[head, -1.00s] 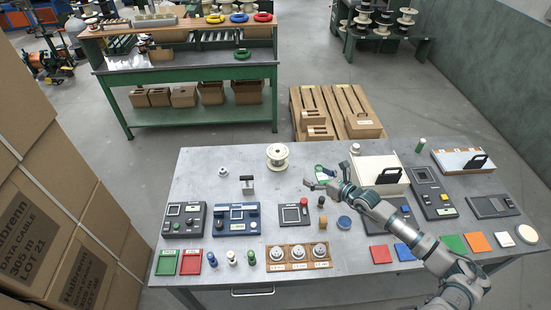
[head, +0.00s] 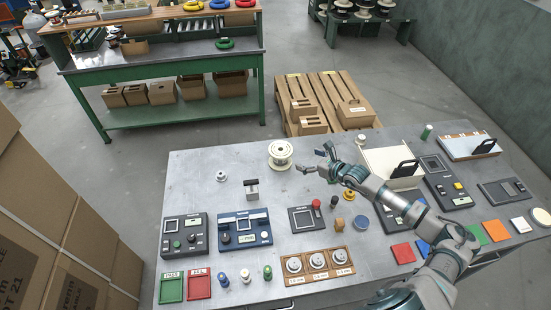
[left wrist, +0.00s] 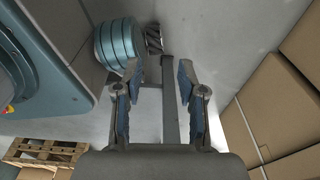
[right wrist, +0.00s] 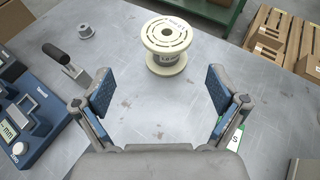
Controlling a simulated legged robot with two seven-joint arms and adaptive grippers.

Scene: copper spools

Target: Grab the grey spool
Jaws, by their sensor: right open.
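A pale grey-cream spool (head: 280,154) stands upright at the back of the grey table. In the right wrist view the spool (right wrist: 166,46) is ahead, with a printed label on its top flange and another on its core. My right gripper (head: 306,169) is just right of the spool in the head view. In the right wrist view it (right wrist: 160,88) is open and empty, its blue-padded fingers apart, with the spool beyond the tips. My left gripper (left wrist: 155,90) shows only in the left wrist view, open and empty, away from the table top.
A small grey piece (head: 221,176) stands left of the spool, with a black-handled stamp-like tool (head: 251,188) nearer. A blue device (head: 244,228) and a black panel (head: 304,218) lie in front. A white bin (head: 393,166) is at right. Cardboard boxes (left wrist: 274,102) flank my left gripper.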

